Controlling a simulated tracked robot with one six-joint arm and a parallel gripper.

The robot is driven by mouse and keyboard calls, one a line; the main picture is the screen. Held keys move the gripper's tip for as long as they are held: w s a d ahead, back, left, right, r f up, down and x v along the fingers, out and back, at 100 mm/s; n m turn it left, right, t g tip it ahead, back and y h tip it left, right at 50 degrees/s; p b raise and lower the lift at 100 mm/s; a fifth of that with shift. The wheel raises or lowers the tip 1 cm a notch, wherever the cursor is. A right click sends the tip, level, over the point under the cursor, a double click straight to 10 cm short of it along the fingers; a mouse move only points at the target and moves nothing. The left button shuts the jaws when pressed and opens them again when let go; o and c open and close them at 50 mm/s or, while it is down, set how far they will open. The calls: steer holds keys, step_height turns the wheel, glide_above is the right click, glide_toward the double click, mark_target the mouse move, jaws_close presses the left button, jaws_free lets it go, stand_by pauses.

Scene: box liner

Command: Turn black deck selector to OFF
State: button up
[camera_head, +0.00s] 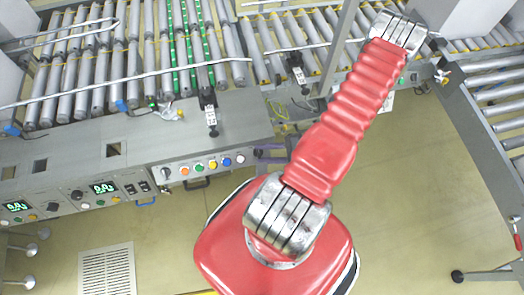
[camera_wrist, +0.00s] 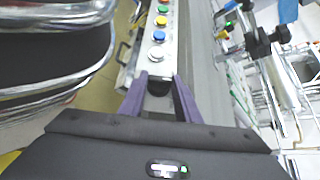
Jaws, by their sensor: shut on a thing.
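The black deck selector (camera_wrist: 158,88) shows as a dark knob at the near end of the button panel in the wrist view, between the purple fingers of my gripper (camera_wrist: 160,80). The fingers are shut on it, one on each side. Its pointer and label are hidden, so I cannot tell its setting. In the head view my gripper (camera_head: 261,153) is at the right end of the button panel (camera_head: 200,175), just right of the pale end button, and the selector is hidden there.
A row of coloured buttons, including a blue one (camera_wrist: 159,36) and a white one (camera_wrist: 156,53), lies beside the selector. Roller conveyors (camera_head: 130,60) stand behind the panel. Other knobs and green displays (camera_head: 103,188) are at the left. The floor (camera_head: 420,190) at right is open.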

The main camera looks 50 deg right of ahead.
steer(key=shift+w+r, duration=0.1)
steer(key=o, duration=1)
steer(key=shift+o, duration=0.2)
steer(key=shift+d+n, duration=0.1)
steer(key=shift+n, duration=0.3)
